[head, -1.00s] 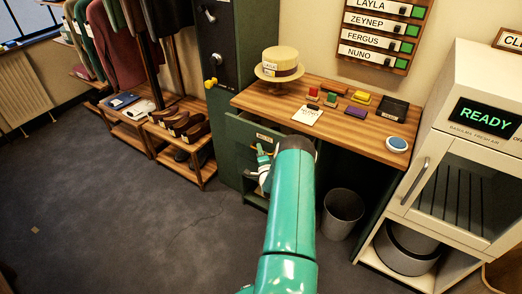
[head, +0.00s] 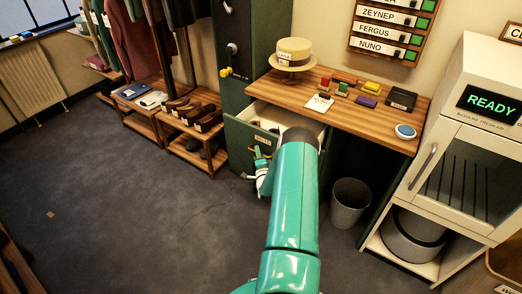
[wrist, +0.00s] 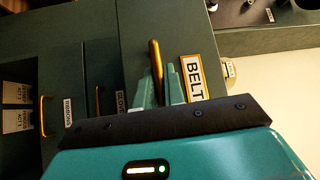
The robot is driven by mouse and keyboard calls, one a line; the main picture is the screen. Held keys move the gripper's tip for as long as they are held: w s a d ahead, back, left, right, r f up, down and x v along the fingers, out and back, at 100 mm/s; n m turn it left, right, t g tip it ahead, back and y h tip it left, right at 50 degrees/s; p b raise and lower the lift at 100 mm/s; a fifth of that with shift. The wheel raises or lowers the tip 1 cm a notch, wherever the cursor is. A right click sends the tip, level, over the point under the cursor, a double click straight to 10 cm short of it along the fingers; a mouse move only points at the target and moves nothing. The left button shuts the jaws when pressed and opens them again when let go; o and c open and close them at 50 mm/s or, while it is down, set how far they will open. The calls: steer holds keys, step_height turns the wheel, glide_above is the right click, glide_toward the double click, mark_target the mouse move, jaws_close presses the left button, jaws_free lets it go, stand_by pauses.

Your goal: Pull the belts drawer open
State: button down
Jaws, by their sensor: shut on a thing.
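The belts drawer (head: 244,134) has a green front and stands pulled out from under the left part of the wooden table, its inside showing from above. In the wrist view its front (wrist: 185,25) carries a label reading BELT (wrist: 193,78) and a brass bar handle (wrist: 154,55). My gripper (wrist: 160,88) is shut on this handle, one finger on either side. In the head view my gripper (head: 262,175) is at the drawer front, and my arm hides the drawer's right part.
Other drawer fronts, labelled GLOVES (wrist: 121,100) and RIBBONS (wrist: 68,110), adjoin it in the wrist view. A grey bin (head: 349,203) stands to the right of my arm. A shoe rack (head: 193,125) stands to the left. The carpet in front is clear.

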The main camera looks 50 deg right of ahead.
steer(key=shift+s+a, duration=0.2)
steer(key=shift+a, duration=1.2)
steer(key=shift+s+a, duration=0.15)
steer(key=shift+a, duration=1.2)
steer(key=c, duration=1.5)
jaws_free()
steer(key=shift+a, duration=0.1)
steer(key=v, duration=1.3)
steer(key=shift+s+a, duration=0.25)
steer(key=shift+s, duration=0.05)
steer(key=shift+w+f, duration=0.1)
